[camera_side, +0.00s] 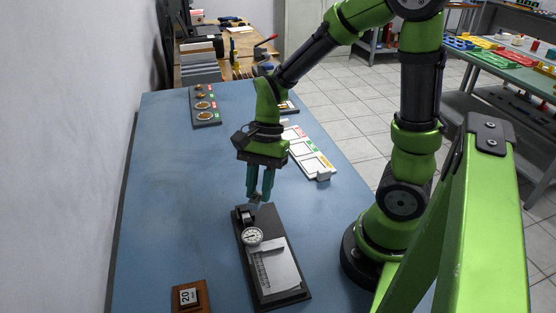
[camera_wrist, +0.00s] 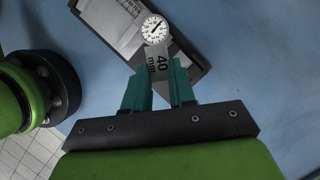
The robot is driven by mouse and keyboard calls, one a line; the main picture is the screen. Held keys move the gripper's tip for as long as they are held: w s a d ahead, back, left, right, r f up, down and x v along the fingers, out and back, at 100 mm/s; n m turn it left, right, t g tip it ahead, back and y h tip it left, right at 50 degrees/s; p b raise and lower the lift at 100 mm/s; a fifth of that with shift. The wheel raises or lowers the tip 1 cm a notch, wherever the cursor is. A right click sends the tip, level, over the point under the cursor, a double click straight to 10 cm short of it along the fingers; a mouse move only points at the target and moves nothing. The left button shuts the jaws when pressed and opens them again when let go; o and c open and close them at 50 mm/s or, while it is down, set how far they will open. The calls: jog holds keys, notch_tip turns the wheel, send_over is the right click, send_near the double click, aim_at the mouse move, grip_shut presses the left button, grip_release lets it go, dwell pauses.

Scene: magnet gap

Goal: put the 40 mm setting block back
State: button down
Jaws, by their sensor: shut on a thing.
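The 40 mm setting block (camera_wrist: 160,62) is a grey metal block with "40 mm" printed on it. My gripper (camera_wrist: 160,82) is shut on it, with the teal fingers on either side. In the side view my gripper (camera_side: 260,196) points down at the far end of a dark gauge base, and the block (camera_side: 254,199) shows small between the fingertips. I cannot tell whether the block touches the base. A wooden holder (camera_side: 177,305) with a block marked 20 (camera_side: 188,296) stands at the front left.
A light metal plate (camera_side: 277,270) lies on the gauge base. A white tray with coloured labels (camera_side: 309,153) lies to the right behind my gripper. A dark rack with round brown pieces (camera_side: 204,107) is at the back left. The blue table's left side is clear.

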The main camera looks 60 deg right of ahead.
aim_at(261, 174)
jog(key=w+d+f+m+t+h, duration=0.1)
jog(key=w+d+m+t, duration=0.1)
jog(key=w+d+m, duration=0.45)
jog(key=w+d+f+m+t, duration=0.1)
jog(key=w+d+m+t, duration=0.2)
jog(key=d, duration=0.7)
jog(key=shift+m+g, duration=0.6)
jog(key=shift+m, duration=0.05)
jog(key=f, duration=0.7)
jog(key=shift+w+f, duration=0.3)
jog(key=c, duration=0.9)
grip_release()
jog(key=shift+f, duration=0.1)
jog(key=shift+c, duration=0.2)
